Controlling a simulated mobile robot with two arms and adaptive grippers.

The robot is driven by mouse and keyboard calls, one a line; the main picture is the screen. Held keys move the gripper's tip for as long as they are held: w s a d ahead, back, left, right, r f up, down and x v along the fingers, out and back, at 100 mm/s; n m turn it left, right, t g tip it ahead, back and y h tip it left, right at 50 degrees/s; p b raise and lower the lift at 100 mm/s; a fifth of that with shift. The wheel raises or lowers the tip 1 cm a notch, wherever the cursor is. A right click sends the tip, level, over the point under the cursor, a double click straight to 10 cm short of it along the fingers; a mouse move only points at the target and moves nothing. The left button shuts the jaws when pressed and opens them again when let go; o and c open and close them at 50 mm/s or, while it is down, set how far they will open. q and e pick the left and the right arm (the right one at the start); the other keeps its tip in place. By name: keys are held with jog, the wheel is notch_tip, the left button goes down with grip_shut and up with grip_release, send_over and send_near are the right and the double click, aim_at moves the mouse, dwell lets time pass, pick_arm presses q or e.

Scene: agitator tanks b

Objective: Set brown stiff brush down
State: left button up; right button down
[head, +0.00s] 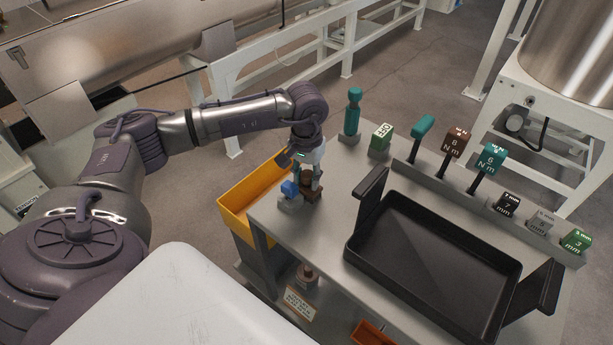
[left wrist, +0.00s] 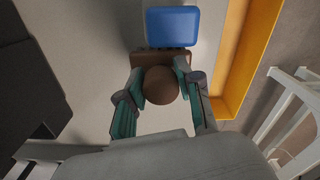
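The brown stiff brush (left wrist: 161,86) shows in the left wrist view as a round brown knob above a wider brown block. My left gripper (head: 308,177) points down over the near left corner of the grey table, with its teal-padded fingers on both sides of the knob, closed on it. In the head view the brown brush (head: 312,192) is partly hidden by the fingers. Its base is at or very near the table top; I cannot tell whether it touches. A blue brush (head: 290,188) stands right beside it and also shows in the left wrist view (left wrist: 172,27). My right gripper is not in view.
A yellow bin (head: 236,207) hangs at the table's left edge. A black tray (head: 440,255) with raised handles fills the table's front right. The table middle is clear.

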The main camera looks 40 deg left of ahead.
aim_at(306, 174)
pick_arm(q)
jog(key=o, duration=0.3)
jog(key=shift+o, duration=0.2)
jog(key=shift+r, duration=0.1)
notch_tip(306, 174, up, 12)
jog(key=shift+b, duration=0.45)
